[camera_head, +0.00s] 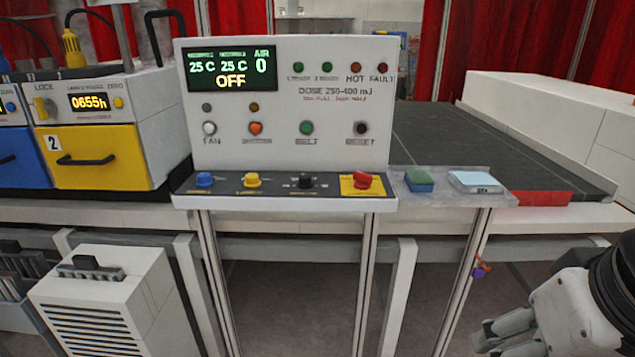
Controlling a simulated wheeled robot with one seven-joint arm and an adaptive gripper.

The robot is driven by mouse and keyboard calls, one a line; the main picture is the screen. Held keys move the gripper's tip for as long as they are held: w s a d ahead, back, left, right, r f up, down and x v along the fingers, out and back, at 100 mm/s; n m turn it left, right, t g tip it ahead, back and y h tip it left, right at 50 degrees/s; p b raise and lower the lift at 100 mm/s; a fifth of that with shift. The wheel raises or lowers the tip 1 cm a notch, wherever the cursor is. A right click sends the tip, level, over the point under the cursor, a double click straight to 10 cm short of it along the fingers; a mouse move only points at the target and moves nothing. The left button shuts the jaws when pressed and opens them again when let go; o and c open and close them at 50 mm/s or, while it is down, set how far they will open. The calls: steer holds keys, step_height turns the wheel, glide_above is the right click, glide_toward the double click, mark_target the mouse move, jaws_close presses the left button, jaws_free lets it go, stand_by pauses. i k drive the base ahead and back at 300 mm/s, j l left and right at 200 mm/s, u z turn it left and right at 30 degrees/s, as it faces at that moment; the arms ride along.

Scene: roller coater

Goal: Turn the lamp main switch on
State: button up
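A white control console (280,105) stands in the middle of the view, and its display (231,69) reads 25 C twice, AIR 0 and OFF. On its sloped lower ledge are a blue knob (204,179), a yellow knob (252,180), a black knob (305,181) and a red rotary switch (362,180) on a yellow plate. The red one looks like a main switch; its label and exact setting are too small to read. My gripper (487,342) is at the bottom right, low and well apart from the console. Its fingers point left; their opening is unclear.
A dark conveyor belt (440,135) runs behind. Units with a yellow drawer (100,157) stand left. A white slotted box (104,305) is at lower left. Metal legs support the console.

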mark_target(363, 181)
steer(key=i+j, duration=0.2)
steer(key=i, duration=0.25)
steer(key=i+j, duration=0.2)
steer(key=i, duration=0.2)
steer(key=j+u, duration=0.05)
